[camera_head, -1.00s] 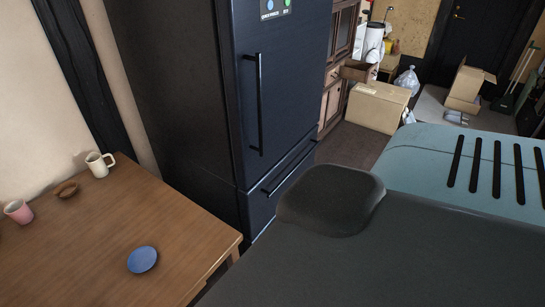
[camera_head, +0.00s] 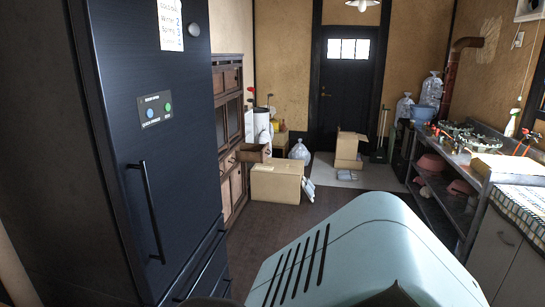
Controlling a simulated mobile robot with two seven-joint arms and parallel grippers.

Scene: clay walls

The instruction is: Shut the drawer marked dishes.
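A brown wooden cabinet (camera_head: 229,125) stands past the fridge, against the left wall. One of its drawers (camera_head: 254,153) sticks out at about mid height, above a cardboard box. I cannot read any mark on it, so I cannot tell if it is the dishes drawer. The lower part of the cabinet is partly hidden by the fridge. Neither of my grippers shows in the head view.
A dark fridge (camera_head: 155,130) stands close on the left. A closed cardboard box (camera_head: 276,183) sits on the floor by the cabinet. A metal counter (camera_head: 478,165) runs along the right. Brown floor (camera_head: 265,224) lies clear between them.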

